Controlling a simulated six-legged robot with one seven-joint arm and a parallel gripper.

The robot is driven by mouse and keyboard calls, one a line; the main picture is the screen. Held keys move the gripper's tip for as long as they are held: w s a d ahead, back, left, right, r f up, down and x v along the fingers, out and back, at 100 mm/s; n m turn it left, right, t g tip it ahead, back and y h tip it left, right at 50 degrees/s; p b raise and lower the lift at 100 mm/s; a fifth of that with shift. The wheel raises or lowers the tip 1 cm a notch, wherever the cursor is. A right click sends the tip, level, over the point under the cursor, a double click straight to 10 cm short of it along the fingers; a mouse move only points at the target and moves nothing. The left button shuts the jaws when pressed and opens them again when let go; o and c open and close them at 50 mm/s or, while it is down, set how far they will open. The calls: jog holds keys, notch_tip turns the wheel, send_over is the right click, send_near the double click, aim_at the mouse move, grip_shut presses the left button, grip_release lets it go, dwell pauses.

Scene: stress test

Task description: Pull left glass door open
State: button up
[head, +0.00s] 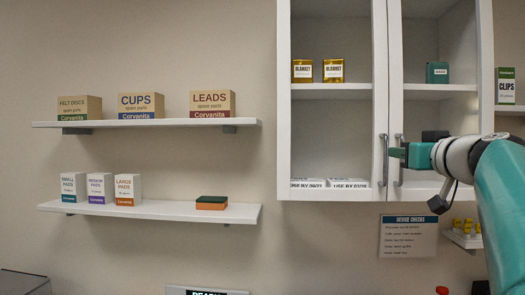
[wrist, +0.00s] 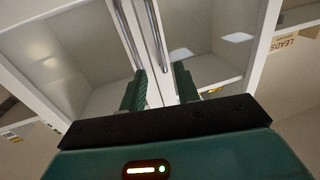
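The left glass door (head: 380,90) of the white wall cabinet looks shut. Its vertical metal handle (head: 384,172) is by the middle seam, beside the right door's handle (head: 399,172). My gripper (head: 393,153) is at these handles, reaching in from the right. The wrist view appears upside down. There my gripper (wrist: 160,70) has its two green fingers apart. One handle bar (wrist: 153,35) runs into the gap between them. The other bar (wrist: 126,35) ends near the left finger. I cannot tell whether a finger touches either bar.
The right glass door (head: 440,189) is beside the left one. Blanket boxes (head: 333,71) stand inside the cabinet. Two wall shelves (head: 150,123) with cartons are to the left. A small rack (head: 464,238) and a notice (head: 408,236) are below the cabinet. Space before the left door looks clear.

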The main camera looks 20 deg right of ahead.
jog(key=x, duration=0.5)
jog(key=shift+w, duration=0.25)
grip_shut()
